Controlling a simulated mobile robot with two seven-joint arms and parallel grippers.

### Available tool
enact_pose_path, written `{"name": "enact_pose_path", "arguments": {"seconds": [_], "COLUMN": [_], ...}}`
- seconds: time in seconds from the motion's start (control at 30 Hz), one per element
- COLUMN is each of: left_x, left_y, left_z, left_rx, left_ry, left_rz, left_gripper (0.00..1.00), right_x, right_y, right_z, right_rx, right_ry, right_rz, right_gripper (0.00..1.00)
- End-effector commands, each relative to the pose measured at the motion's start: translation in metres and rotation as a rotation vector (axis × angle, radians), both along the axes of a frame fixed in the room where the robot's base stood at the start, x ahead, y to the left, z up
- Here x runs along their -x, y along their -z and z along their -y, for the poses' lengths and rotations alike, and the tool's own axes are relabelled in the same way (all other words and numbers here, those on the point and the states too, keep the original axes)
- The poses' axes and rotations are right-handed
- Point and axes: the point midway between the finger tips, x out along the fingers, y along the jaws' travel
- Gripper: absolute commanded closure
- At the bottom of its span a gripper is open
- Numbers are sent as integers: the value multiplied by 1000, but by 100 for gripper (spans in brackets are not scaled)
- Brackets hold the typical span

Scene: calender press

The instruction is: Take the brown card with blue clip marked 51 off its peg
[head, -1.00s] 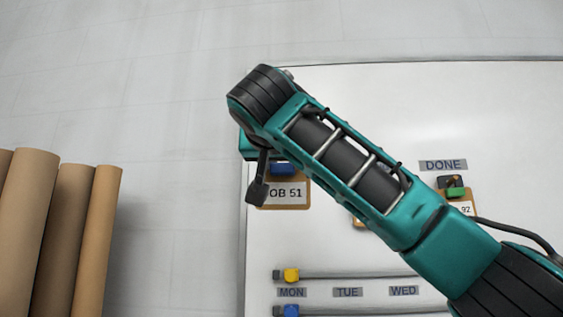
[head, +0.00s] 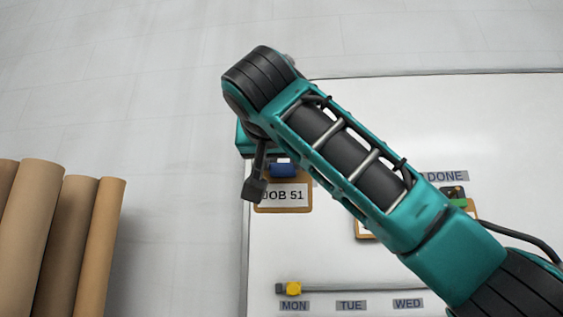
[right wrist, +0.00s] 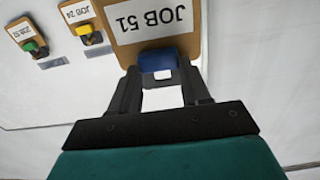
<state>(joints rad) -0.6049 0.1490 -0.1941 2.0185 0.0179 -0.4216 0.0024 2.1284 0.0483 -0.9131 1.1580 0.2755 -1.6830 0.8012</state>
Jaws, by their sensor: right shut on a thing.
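The brown card (head: 284,203) with a white label reading JOB 51 is at the left side of the whiteboard, upright in the head view. Its blue clip (head: 284,170) is at its top edge. In the right wrist view the card (right wrist: 125,40) shows upside down, with the blue clip (right wrist: 158,60) between the fingers. My right gripper (right wrist: 160,75) is shut on the blue clip. In the head view my wrist and forearm hide most of the gripper; one dark finger part shows left of the card. The peg is hidden. My left gripper is not in view.
The whiteboard (head: 470,120) carries a DONE label (head: 446,176). A card with a yellow clip (right wrist: 88,30) and one with a green clip (right wrist: 32,47) hang there. A yellow slider (head: 293,288) sits on a rail below. Brown rolls (head: 65,240) stand at the left.

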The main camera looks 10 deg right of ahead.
Motion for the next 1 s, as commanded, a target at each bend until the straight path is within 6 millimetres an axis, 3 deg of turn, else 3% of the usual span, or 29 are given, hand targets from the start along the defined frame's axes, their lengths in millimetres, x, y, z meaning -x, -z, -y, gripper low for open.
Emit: {"name": "enact_pose_path", "arguments": {"seconds": [0.37, 1.0], "left_x": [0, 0], "left_y": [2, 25], "left_z": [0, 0], "left_rx": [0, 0], "left_ry": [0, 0], "left_rz": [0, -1], "left_gripper": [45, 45], "right_x": [4, 52], "right_y": [0, 1], "right_z": [-1, -14], "right_rx": [1, 0], "right_ry": [0, 0], "right_rz": [2, 2], "right_gripper": [82, 82]}}
